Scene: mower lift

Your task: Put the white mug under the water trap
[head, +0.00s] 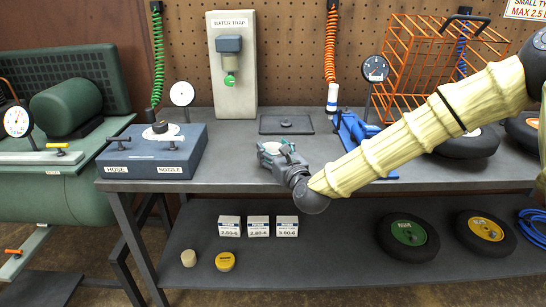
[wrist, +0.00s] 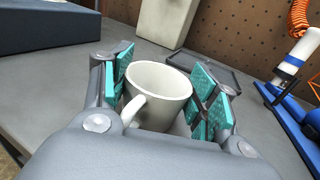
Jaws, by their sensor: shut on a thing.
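The white mug (wrist: 158,90) stands upright between the teal pads of my gripper (wrist: 163,98) in the wrist view, with its handle toward the wrist. In the head view, my gripper (head: 280,156) is low over the bench front, and the mug (head: 271,147) shows only as a pale rim, partly hidden by the fingers. The gripper is shut on the mug. I cannot tell whether the mug touches the bench. The water trap (head: 230,62) is mounted on a pale panel behind and left of the mug, with a green part at its bottom.
A blue-grey box (head: 152,150) marked hose and nozzle stands left on the bench (head: 225,172). A dark flat tray (head: 286,125) lies behind the mug. A blue jack (head: 355,130) and an orange wire rack (head: 440,65) are to the right. Bench in front of the panel is clear.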

